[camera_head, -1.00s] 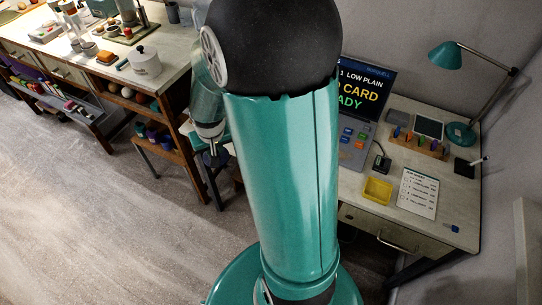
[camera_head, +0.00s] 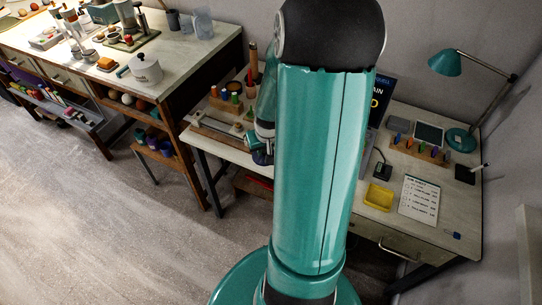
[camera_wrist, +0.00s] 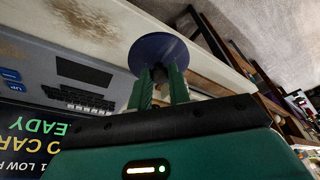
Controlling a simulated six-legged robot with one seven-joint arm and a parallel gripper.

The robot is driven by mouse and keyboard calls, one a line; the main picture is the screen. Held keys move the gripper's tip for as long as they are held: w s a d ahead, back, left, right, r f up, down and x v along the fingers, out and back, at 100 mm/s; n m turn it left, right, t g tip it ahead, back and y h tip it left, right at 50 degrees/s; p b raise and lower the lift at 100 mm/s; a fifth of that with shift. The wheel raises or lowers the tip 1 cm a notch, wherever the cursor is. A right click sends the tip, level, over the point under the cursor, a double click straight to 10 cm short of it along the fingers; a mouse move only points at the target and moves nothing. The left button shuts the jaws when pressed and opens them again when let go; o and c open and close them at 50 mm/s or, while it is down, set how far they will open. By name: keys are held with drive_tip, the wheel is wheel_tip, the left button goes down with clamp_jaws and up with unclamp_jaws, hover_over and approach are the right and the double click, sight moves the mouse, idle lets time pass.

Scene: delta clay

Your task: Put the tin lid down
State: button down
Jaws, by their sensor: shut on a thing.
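The tin lid (camera_wrist: 158,50) is a dark blue round disc in the wrist view. My gripper (camera_wrist: 160,74) is shut on it, with the two green fingers at its near edge. The lid is held out in front of the fingers, over or near a pale worktop edge. In the head view my gripper (camera_head: 260,148) is small and partly hidden by my arm, at the front edge of the desk. A dark patch below it looks like the lid, too small to be sure.
The desk holds a rack of coloured pegs (camera_head: 228,97), a yellow tray (camera_head: 378,197), a card (camera_head: 419,199) and a lamp (camera_head: 446,62). A laptop (camera_wrist: 70,85) lies at left in the wrist view. A bench with a white pot (camera_head: 146,69) stands at left.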

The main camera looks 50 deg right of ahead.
drive_tip(key=d+f, duration=0.2)
drive_tip(key=f, duration=0.1)
drive_tip(key=shift+d+f, duration=0.2)
drive_tip(key=shift+d, duration=0.15)
drive_tip(key=shift+s+x, duration=0.2)
drive_tip(key=shift+x, duration=0.6)
drive_tip(key=shift+s+x, duration=0.15)
drive_tip(key=shift+x, duration=0.6)
drive_tip(key=shift+f, duration=0.25)
drive_tip(key=c, duration=1.3)
unclamp_jaws()
